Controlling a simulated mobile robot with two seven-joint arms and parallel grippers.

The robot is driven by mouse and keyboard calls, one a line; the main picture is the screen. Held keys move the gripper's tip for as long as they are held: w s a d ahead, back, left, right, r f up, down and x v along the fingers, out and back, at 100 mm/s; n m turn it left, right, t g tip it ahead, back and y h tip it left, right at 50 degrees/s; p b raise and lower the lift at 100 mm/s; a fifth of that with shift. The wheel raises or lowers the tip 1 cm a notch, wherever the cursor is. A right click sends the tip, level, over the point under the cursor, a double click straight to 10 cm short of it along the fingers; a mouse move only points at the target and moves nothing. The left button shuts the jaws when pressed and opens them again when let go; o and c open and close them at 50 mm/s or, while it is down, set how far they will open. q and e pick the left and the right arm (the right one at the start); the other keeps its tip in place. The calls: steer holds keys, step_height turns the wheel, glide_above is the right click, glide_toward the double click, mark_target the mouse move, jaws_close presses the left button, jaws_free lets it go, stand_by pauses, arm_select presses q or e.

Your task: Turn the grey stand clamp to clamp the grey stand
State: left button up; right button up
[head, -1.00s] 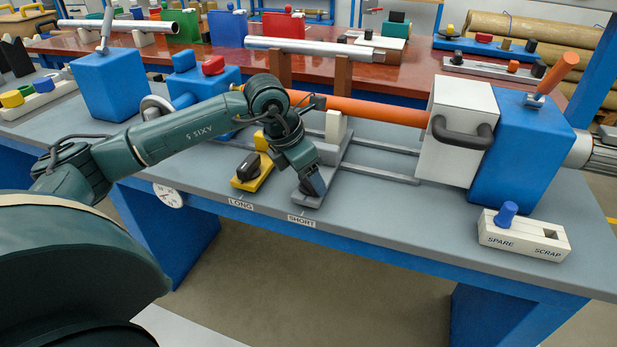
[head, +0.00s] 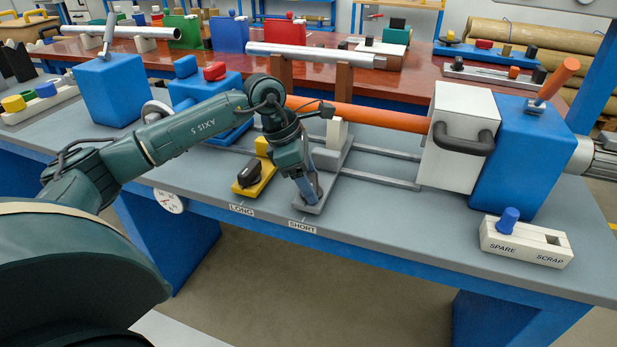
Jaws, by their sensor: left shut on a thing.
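The grey stand (head: 327,168) sits on the bench rails, its pale upright block (head: 337,133) rising under the orange rod (head: 370,115). Its front foot (head: 309,208) lies by the SHORT label. My left gripper (head: 309,192) points down onto that foot and is shut on the grey stand clamp, which is mostly hidden by the fingers and wrist. I cannot tell the clamp's exact angle. My right gripper is not in view.
The yellow stand (head: 265,178) with its black clamp knob (head: 247,173) is close on the left. The white box (head: 455,140) with a dark handle is to the right. A SPARE/SCRAP holder (head: 525,243) stands at the front right. The bench front between is clear.

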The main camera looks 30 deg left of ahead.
arm_select(q)
steer(key=o, duration=0.8)
steer(key=shift+o, duration=0.9)
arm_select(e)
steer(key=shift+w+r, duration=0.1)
arm_select(q)
steer(key=p+v, duration=0.1)
steer(key=v, duration=1.2)
steer(key=shift+r+p, duration=0.15)
steer(key=shift+p, duration=0.15)
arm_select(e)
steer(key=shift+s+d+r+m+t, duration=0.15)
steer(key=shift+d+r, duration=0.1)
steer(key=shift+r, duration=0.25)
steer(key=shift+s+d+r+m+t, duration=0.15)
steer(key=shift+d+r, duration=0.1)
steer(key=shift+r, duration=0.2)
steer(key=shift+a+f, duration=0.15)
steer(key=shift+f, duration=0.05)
